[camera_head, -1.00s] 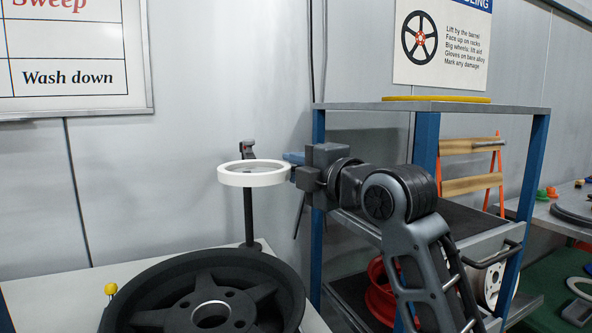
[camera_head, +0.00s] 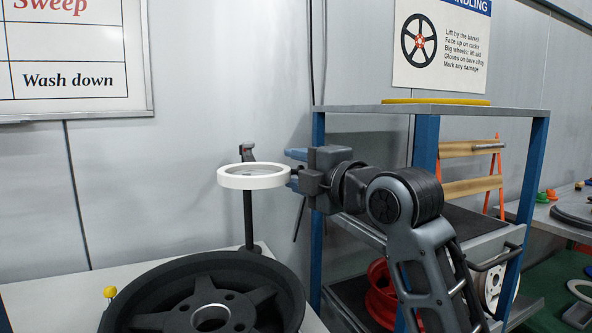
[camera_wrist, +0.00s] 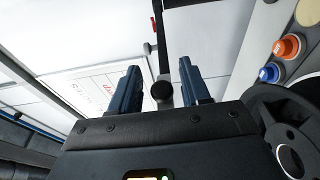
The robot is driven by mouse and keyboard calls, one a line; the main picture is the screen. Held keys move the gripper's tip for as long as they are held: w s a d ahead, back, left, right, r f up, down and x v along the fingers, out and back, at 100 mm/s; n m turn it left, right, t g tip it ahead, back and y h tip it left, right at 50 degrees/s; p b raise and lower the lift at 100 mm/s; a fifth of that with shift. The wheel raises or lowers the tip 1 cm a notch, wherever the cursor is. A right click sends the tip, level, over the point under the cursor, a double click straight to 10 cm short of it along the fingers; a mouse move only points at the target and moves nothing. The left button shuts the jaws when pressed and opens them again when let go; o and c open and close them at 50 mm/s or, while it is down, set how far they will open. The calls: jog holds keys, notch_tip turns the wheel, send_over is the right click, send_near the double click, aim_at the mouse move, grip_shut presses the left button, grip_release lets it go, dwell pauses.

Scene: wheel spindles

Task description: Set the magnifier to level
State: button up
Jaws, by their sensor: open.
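The magnifier (camera_head: 252,181) is a white ring on a dark upright post (camera_head: 248,220) on the light table in the head view. Its ring looks nearly level. My gripper (camera_head: 292,169) is at the ring's right edge, its blue fingers parted one above the other. In the wrist view, a dark round knob (camera_wrist: 161,90) on a black stem shows between the open fingers of my gripper (camera_wrist: 158,82). I cannot tell whether a finger touches the knob or ring.
A large dark wheel (camera_head: 265,280) lies on the table (camera_head: 60,290) below the magnifier, with a yellow knob (camera_head: 110,291) at its left. A blue-posted shelf rack (camera_head: 424,150) stands close behind my arm. The wall is behind the magnifier.

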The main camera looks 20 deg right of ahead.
jog(key=v, duration=0.7)
jog(key=shift+b, duration=0.45)
